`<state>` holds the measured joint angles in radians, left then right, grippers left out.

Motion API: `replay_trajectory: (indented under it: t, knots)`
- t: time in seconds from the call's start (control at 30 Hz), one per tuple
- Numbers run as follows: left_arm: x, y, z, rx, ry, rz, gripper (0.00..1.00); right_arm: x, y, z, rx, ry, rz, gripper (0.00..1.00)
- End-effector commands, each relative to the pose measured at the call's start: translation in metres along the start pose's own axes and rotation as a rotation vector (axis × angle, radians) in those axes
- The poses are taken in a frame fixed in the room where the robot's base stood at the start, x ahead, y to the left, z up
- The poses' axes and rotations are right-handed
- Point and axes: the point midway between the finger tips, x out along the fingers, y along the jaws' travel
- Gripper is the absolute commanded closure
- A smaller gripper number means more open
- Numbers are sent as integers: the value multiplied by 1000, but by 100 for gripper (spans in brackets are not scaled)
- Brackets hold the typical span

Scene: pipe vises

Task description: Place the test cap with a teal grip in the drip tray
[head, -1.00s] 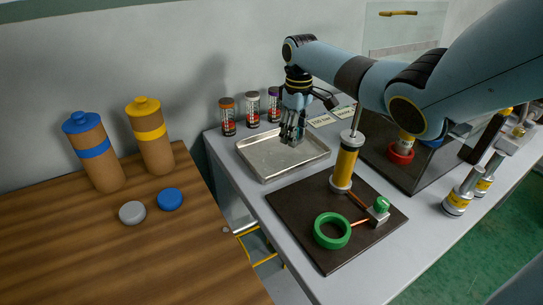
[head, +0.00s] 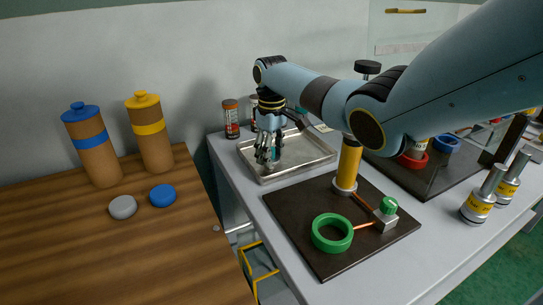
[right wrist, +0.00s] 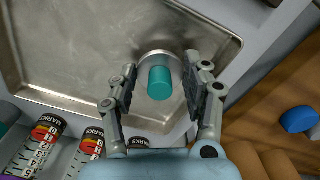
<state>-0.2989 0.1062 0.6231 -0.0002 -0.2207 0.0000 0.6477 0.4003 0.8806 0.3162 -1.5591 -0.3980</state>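The test cap with a teal grip (right wrist: 160,84) is in the right wrist view, a teal cylinder on a round metal disc. It stands inside the drip tray (right wrist: 70,45), close to one wall. The shallow metal drip tray also shows in the head view (head: 310,158). My right gripper (right wrist: 161,72) is open around the teal grip, with a gap on both sides of it. In the head view my right gripper (head: 267,158) is low over the tray's left part, with a little teal beside its fingers. My left gripper is not in view.
Marker cans (head: 231,118) stand behind the tray. A dark board (head: 310,232) in front carries a yellow cylinder (head: 348,165), a green ring (head: 332,233) and a green-knobbed valve (head: 388,208). A wooden table (head: 110,250) with bottles and two round lids is at left.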

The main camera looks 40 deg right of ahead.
Motion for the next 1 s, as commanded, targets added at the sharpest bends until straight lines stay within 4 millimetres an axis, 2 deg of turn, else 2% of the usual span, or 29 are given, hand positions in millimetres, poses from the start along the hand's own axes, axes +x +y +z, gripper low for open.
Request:
replay_trajectory:
  t: [0.03,0.13,0.17,0.27,0.47,0.57,0.8,1.0]
  knots:
    - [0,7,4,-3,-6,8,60,1,-1,1,0,-2,-1,44]
    - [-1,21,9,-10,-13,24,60,1,-1,0,-1,-2,-2,30]
    - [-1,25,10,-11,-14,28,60,1,-1,0,-1,-2,-2,29]
    - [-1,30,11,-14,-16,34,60,1,-1,0,-1,-1,-2,29]
    - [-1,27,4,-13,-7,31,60,-3,0,0,-1,-1,-2,29]
    - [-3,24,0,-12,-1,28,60,-15,0,0,-1,1,-1,29]
    - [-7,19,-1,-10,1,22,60,-68,0,-1,-1,3,1,29]
    - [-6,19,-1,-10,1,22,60,-104,0,0,0,1,-1,29]
